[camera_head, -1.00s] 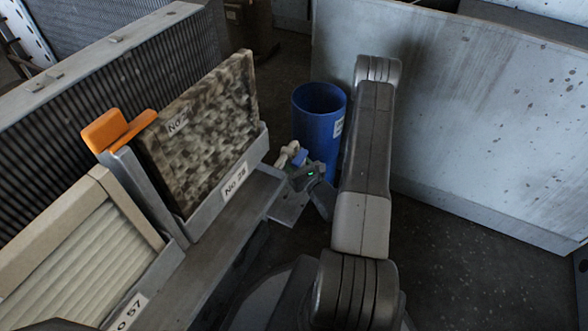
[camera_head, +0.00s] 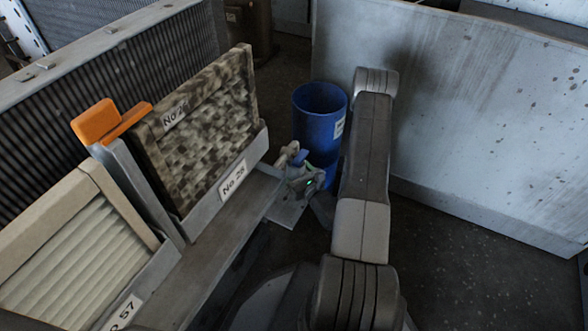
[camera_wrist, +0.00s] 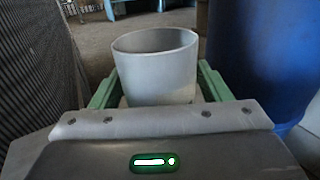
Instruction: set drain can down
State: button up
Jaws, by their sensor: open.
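A pale grey-white can (camera_wrist: 155,78), open at the top, stands upright between the two green fingers of my gripper (camera_wrist: 158,72) in the wrist view. The fingers are open, one on each side of the can, and a narrow gap seems to show on each side. The can's base is hidden behind the gripper body. In the head view my gripper (camera_head: 305,182) is low beside the filter rack. A small pale shape (camera_head: 287,153) shows just beyond it; I cannot tell if this is the can.
A blue barrel (camera_head: 320,115) stands close behind my gripper; it also fills the right of the wrist view (camera_wrist: 265,55). A filter rack with panels (camera_head: 205,125) and an orange handle (camera_head: 97,122) is at left. A grey metal panel (camera_head: 470,120) stands at right. Dark floor is free at lower right.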

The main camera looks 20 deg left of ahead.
jog(key=shift+r, duration=0.25)
jog(key=p+v, duration=0.2)
jog(key=v, duration=1)
jog(key=shift+p, duration=0.4)
jog(key=shift+a+f, duration=0.1)
jog(key=b+x, duration=0.2)
jog(key=x, duration=1)
jog(key=shift+b, duration=0.35)
jog(key=shift+r+p, duration=0.5)
jog(key=shift+r, duration=0.3)
